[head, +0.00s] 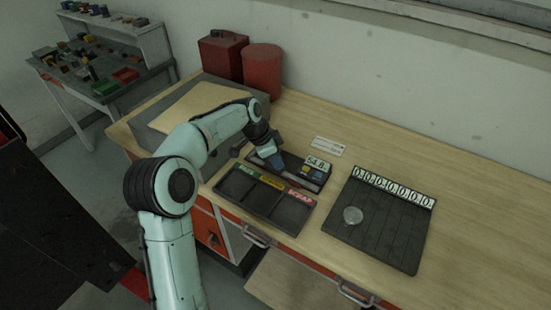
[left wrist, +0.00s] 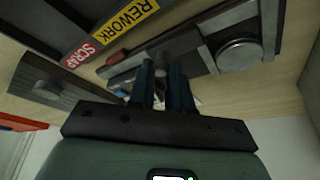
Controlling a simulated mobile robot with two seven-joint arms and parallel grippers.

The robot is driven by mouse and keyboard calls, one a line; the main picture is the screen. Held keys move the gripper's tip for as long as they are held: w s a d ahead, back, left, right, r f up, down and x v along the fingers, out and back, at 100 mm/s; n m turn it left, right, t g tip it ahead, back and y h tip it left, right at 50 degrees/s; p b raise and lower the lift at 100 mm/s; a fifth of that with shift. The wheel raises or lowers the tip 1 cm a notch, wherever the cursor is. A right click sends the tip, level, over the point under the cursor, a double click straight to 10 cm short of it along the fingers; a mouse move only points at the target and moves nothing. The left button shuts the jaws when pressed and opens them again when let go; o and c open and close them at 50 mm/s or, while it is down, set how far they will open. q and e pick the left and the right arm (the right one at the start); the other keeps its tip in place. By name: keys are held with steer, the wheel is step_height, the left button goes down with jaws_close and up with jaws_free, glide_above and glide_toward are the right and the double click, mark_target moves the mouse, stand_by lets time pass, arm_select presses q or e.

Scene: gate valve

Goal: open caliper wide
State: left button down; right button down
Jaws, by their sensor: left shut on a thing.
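The caliper (head: 306,172) lies in a dark holder on the wooden workbench, just behind the sorting tray. A small display reading about 54.8 (head: 317,162) stands at its right end. My left gripper (head: 278,162) reaches down onto the left part of the caliper and is shut on it. In the left wrist view the two blue fingers (left wrist: 166,88) are close together and hide the part between them. How far the caliper's jaws are apart cannot be made out. My right gripper is not in view.
A black tray (head: 236,185) with green, yellow and red labels, including REWORK and SCRAP, stands in front. A dark mat (head: 395,230) with number cards and a round disc (head: 352,215) lies right. Red containers (head: 262,70) stand behind. The bench's right side is clear.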

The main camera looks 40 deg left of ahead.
arm_select(q)
steer(key=shift+d+f, duration=0.1)
steer(key=shift+d, duration=0.85)
steer(key=c, duration=1.1)
jaws_free()
steer(key=shift+a, duration=0.1)
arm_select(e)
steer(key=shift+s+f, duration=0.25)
arm_select(q)
steer(key=shift+o, duration=0.2)
steer(key=v, duration=1.3)
steer(key=shift+r+p, duration=0.25)
steer(key=shift+p, duration=0.15)
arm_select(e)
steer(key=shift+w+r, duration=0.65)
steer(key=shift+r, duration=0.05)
